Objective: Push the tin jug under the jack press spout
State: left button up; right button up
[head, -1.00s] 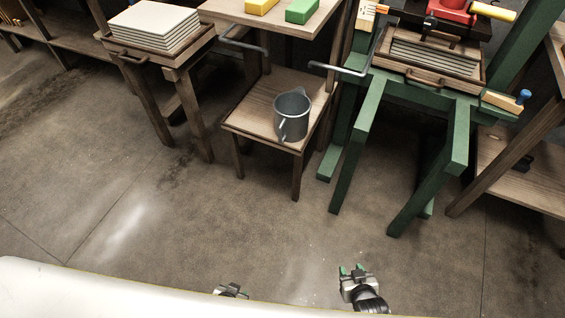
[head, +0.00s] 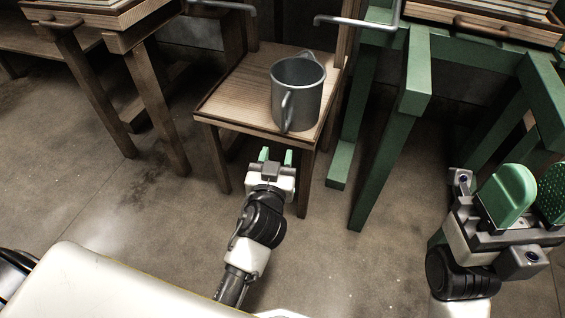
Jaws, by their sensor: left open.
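The tin jug (head: 298,92), grey with its handle toward me, stands upright on a low wooden stand (head: 232,92). A bent grey pipe (head: 358,22) comes from the green press frame (head: 412,75) and ends above and to the right of the jug; it looks like the press spout. My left gripper (head: 275,156) is open and empty, just in front of the stand's front edge and below the jug in the picture, apart from the jug. My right gripper (head: 530,195) is open and empty at the right, in front of the green frame.
Another bent grey pipe (head: 222,7) shows at the top, left of the jug. A wooden table (head: 105,20) with a handle stands at the left. A wooden tray (head: 480,25) lies on the green frame. The concrete floor (head: 110,200) at the left is clear.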

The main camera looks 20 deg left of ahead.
aim_at(283, 125)
pick_arm(q)
jog(key=w, duration=0.3)
jog(key=w+a, duration=0.1)
jog(key=w, duration=0.6)
jog(key=shift+w+a+r, duration=0.2)
jog(key=shift+w+a, duration=0.15)
jog(key=shift+a, duration=0.05)
grip_shut()
